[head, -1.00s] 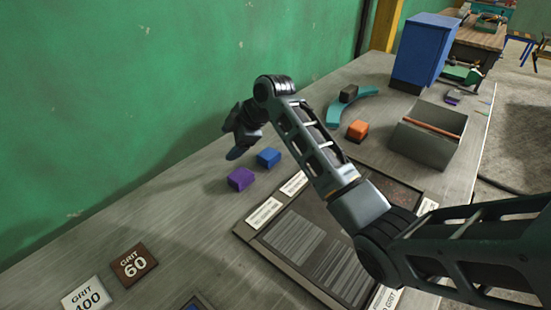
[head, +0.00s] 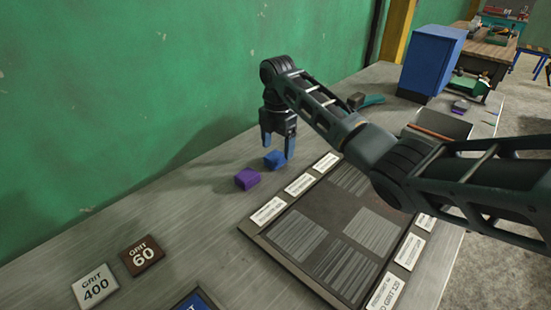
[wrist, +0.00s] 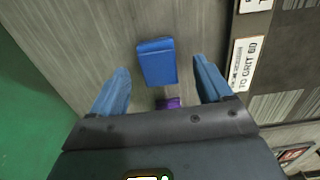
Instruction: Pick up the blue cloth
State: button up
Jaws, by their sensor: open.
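The blue cloth (head: 275,160) looks like a small blue block on the grey metal bench, just beyond a purple block (head: 247,179). In the wrist view the blue cloth (wrist: 157,60) lies ahead of and between my two fingers, with clear gaps at both sides. The purple block (wrist: 168,103) shows partly behind my gripper's edge there. My gripper (head: 278,146) points down over the blue cloth, open and empty, with its fingertips close to it. I cannot tell the exact height left between them.
A dark board (head: 332,232) with grey panels and white labels lies right of the blocks. Signs reading GRIT 60 (head: 141,255) and GRIT 400 (head: 95,286) lie at front left. A green wall (head: 130,100) runs behind. A blue cabinet (head: 431,62) stands at the far end.

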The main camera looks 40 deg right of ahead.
aim_at(277, 154)
jog(key=shift+w+f, duration=0.15)
jog(key=shift+f, duration=1.45)
jog(key=c, duration=1.1)
jog(key=shift+r, duration=0.1)
jog(key=shift+c, duration=0.2)
